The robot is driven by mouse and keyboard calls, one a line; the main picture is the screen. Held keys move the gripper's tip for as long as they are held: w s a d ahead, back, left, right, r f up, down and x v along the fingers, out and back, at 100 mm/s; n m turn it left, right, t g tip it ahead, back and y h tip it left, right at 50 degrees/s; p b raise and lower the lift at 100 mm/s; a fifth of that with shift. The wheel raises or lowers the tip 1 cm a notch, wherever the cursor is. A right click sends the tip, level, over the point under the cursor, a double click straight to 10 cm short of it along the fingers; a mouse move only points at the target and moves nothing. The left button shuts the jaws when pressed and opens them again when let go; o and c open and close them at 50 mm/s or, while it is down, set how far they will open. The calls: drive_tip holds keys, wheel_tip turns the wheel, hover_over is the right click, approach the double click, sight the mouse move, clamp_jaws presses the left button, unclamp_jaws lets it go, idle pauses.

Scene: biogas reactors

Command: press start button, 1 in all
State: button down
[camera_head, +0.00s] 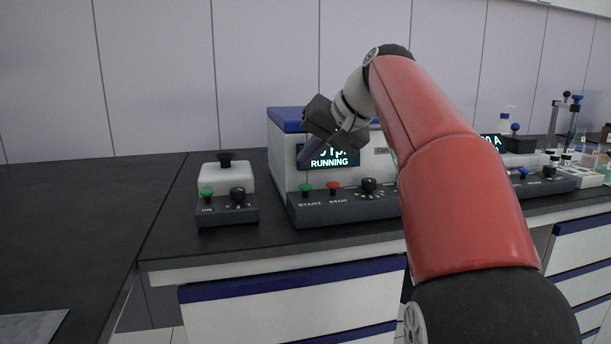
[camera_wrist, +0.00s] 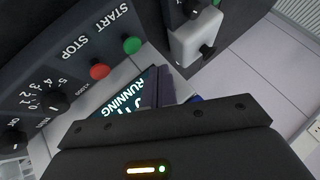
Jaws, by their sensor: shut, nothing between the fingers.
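The green START button (camera_head: 305,188) sits on the sloped front panel of a white and blue machine (camera_head: 283,150), left of the red STOP button (camera_head: 333,187). The machine's display (camera_head: 335,161) reads RUNNING. My gripper (camera_head: 305,160) is shut and empty, in front of the display's left part and above the START button, apart from it. In the wrist view the START button (camera_wrist: 132,45) and STOP button (camera_wrist: 99,71) are both clear of my shut fingers (camera_wrist: 158,90), which cover part of the display.
A smaller device (camera_head: 227,178) with a white top and an ON button stands left of the machine. A black dial (camera_head: 368,185) is right of STOP. Bottles and stands (camera_head: 565,125) are at the far right. The black bench (camera_head: 90,215) is mostly clear at left.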

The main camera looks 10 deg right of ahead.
wheel_tip(320, 180, up, 3)
drive_tip(key=shift+f+p, duration=0.2)
drive_tip(key=shift+p, duration=0.8)
drive_tip(key=shift+f, duration=0.1)
drive_tip(key=shift+s, duration=0.1)
